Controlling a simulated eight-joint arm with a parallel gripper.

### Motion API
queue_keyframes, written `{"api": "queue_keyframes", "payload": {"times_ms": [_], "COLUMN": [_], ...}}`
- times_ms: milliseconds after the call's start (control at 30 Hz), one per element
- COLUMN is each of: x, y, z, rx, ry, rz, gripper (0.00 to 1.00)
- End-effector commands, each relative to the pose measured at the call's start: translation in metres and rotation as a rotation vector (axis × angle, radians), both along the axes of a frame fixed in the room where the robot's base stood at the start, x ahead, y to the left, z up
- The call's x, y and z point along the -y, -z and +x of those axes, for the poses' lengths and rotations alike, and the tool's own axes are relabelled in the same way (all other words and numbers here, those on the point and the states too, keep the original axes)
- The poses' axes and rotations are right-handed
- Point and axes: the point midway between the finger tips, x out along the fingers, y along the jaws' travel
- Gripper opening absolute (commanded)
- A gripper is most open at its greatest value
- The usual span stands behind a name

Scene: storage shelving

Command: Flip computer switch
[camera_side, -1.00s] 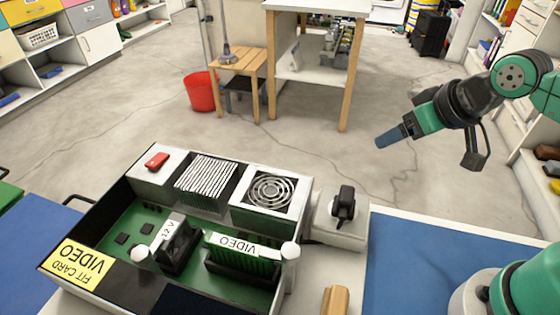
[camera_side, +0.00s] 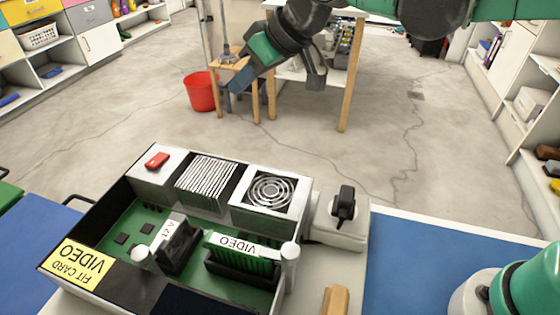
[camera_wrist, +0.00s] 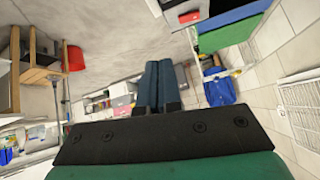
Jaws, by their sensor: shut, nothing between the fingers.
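The open computer case (camera_side: 85,292) sits on the table in the side view. A red rocker switch (camera_side: 157,160) is on the white block at its back left corner. A black switch or plug (camera_side: 343,203) stands on a white box beside the case's right side. My gripper (camera_side: 238,82) is shut and empty, high above and behind the case, apart from it. In the wrist view its dark blue fingers (camera_wrist: 156,84) are together. A corner of the case with a small red part, likely the switch, shows at the top right (camera_wrist: 188,17).
Inside the case are a 12 V part (camera_side: 172,240), a VIDEO card (camera_side: 240,250) and a fan (camera_side: 271,190). A wooden piece (camera_side: 336,300) lies at the front. A red bucket (camera_side: 202,92) stands on the floor behind.

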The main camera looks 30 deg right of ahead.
Motion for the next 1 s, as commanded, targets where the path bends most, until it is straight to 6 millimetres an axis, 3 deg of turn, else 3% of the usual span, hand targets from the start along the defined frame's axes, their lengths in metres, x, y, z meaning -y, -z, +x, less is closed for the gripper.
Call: {"api": "queue_keyframes", "payload": {"times_ms": [100,300,800,1000], "x": [-0.039,-0.076,-0.085,-0.097], "y": [0.004,0.011,0.014,0.028], "z": [0.014,0.024,0.026,0.034], "rx": [0.012,0.025,0.028,0.028], "ry": [-0.088,-0.172,-0.190,-0.190], "rz": [0.024,0.050,0.056,0.056], "gripper": [0.00,0.00,0.00,0.00]}}
